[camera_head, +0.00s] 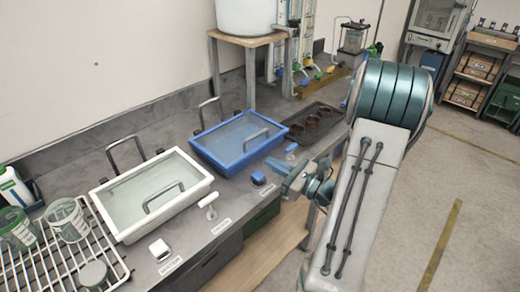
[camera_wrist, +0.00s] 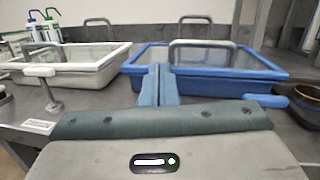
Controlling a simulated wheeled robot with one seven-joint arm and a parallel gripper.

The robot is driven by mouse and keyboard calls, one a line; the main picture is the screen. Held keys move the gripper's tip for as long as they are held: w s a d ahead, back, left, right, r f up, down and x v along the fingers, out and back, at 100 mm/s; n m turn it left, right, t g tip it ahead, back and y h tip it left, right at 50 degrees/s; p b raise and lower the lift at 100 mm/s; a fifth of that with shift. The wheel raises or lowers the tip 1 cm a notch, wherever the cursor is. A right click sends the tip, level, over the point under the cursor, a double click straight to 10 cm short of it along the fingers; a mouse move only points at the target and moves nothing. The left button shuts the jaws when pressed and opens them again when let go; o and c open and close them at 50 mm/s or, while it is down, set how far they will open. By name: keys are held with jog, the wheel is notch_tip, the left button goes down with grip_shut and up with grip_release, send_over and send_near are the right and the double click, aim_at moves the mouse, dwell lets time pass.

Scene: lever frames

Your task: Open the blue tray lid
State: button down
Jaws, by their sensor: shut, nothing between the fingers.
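The blue tray (camera_head: 203,148) sits on the grey bench in the middle of the head view. Its greyish lid (camera_head: 232,133) lies flat inside the blue rim, with a grey arched handle (camera_head: 262,133) on it. The tray also shows in the wrist view (camera_wrist: 235,87). My gripper (camera_head: 274,165) is shut and empty, in front of the tray near the bench edge. In the wrist view its blue fingers (camera_wrist: 158,72) point towards the tray's front. A lever with a blue grip (camera_head: 291,147) stands right of the tray; it also shows in the wrist view (camera_wrist: 266,100).
A white tray (camera_head: 122,237) with its own handled lid and a white-gripped lever (camera_head: 208,199) stand to the left. A dark tray with round dishes (camera_head: 318,112) lies behind right. A wire rack (camera_head: 40,265) holds jars at far left.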

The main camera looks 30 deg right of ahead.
aim_at(255, 137)
jog(key=d+m+h, duration=0.1)
jog(key=d+f+t, duration=0.1)
jog(key=d+m+h, duration=0.1)
jog(key=shift+d+f+m+t+h, duration=0.25)
jog(key=shift+d+m+t+h, duration=0.05)
jog(key=shift+d+t, duration=0.1)
jog(key=shift+w, duration=0.3)
jog(key=p+x, duration=0.1)
jog(key=x, duration=0.8)
jog(key=shift+w+r, duration=0.1)
jog(key=shift+w, duration=0.1)
jog(key=shift+r+p, duration=0.45)
jog(key=shift+p, duration=0.35)
